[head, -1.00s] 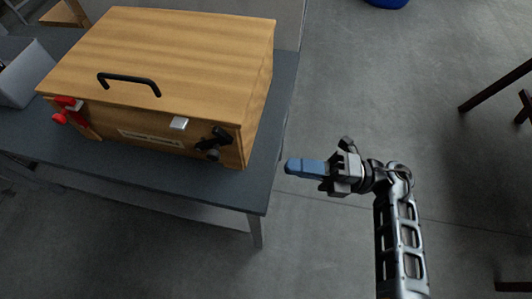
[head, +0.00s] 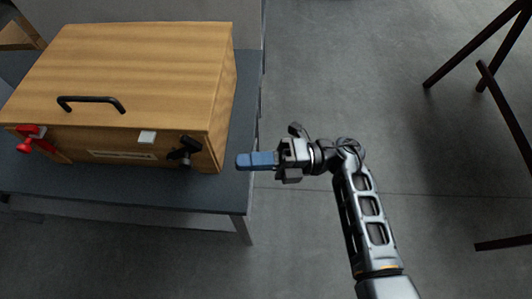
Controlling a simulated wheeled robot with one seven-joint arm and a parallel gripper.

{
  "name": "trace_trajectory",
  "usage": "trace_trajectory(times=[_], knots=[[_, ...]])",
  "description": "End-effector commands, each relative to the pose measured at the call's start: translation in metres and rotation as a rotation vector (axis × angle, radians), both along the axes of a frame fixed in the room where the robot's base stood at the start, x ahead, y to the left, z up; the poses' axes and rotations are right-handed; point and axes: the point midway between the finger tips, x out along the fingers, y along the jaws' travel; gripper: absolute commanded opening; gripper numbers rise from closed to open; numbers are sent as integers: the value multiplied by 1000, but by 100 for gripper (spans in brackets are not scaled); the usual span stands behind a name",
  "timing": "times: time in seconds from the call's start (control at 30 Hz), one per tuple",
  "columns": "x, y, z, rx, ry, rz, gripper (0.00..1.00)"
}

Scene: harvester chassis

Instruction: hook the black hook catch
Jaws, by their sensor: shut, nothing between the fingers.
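The black hook catch (head: 184,151) is on the front face of a wooden box (head: 140,70), near its right end. Its arm appears tilted up to the right, with a dark knob just below. I cannot tell from this view whether it is engaged. My gripper (head: 240,161), with blue fingers, is shut and empty. It points left, to the right of the box and apart from the catch, near the table's right edge.
A red catch (head: 29,139) sits at the front's left end. A black handle (head: 91,103) is on the lid, and a small white block (head: 147,137) is at the front edge. The dark table (head: 236,190) bears the box. Open floor lies right; dark stand legs (head: 480,70) are farther right.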

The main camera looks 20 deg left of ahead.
Motion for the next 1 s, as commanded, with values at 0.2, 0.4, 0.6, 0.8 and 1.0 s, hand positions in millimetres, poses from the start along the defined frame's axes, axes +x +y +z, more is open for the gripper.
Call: trace_trajectory(times=[0.2,0.4,0.6,0.8,1.0], knots=[[-19,38,9,0,-1,3,0],[-29,62,13,0,0,1,0],[-33,71,14,0,-1,-1,0],[-33,72,14,0,-1,-1,0],[-32,71,14,-3,-2,-1,0]])
